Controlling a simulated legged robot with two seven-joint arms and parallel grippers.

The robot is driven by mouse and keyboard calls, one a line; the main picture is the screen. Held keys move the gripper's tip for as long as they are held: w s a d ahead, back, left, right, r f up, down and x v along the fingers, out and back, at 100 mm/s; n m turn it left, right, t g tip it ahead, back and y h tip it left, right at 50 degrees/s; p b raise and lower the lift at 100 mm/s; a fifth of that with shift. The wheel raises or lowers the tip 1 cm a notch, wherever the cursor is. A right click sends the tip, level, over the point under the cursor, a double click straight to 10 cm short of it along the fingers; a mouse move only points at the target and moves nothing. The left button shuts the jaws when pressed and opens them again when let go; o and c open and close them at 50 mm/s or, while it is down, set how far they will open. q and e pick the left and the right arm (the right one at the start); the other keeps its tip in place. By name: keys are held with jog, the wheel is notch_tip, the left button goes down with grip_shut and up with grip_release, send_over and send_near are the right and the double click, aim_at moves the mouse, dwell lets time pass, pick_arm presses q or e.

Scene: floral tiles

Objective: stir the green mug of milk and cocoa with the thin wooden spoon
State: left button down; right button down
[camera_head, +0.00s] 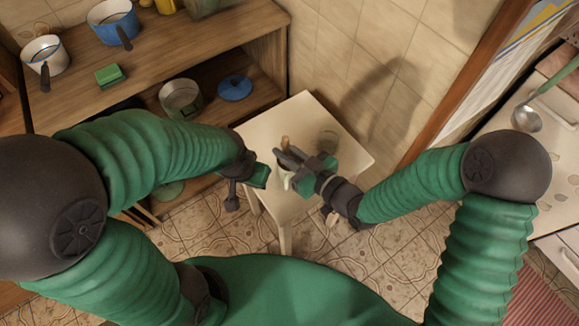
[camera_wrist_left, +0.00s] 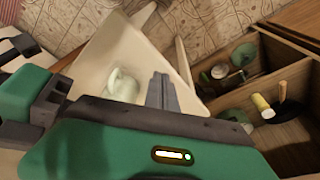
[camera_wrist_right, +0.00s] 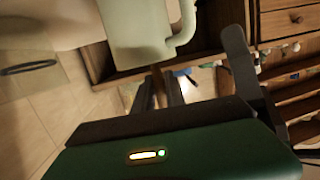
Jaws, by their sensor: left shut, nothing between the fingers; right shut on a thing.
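The pale green mug (camera_head: 284,179) stands on the small light table, partly hidden by my right gripper in the head view. It also shows in the left wrist view (camera_wrist_left: 122,85) and large in the right wrist view (camera_wrist_right: 138,25). My right gripper (camera_head: 283,157) is beside and over the mug, shut on the thin wooden spoon (camera_head: 285,142). The spoon shows as a brown stick between the fingers in the right wrist view (camera_wrist_right: 158,84). I cannot tell whether its lower end is inside the mug. My left gripper (camera_wrist_left: 161,85) is shut and empty, off the table's left side.
The small table (camera_head: 345,165) also bears a clear glass (camera_head: 327,141) behind the right gripper. A wooden shelf unit at the back left holds a white pot (camera_head: 45,55), a blue pot (camera_head: 113,20) and a green sponge (camera_head: 110,75). A ladle (camera_head: 527,119) lies on the right counter.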

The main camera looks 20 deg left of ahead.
jog(key=shift+d+r, duration=0.1)
jog(key=shift+d, duration=0.4)
jog(key=shift+w, duration=0.15)
jog(key=shift+r, duration=0.15)
dwell(0.4)
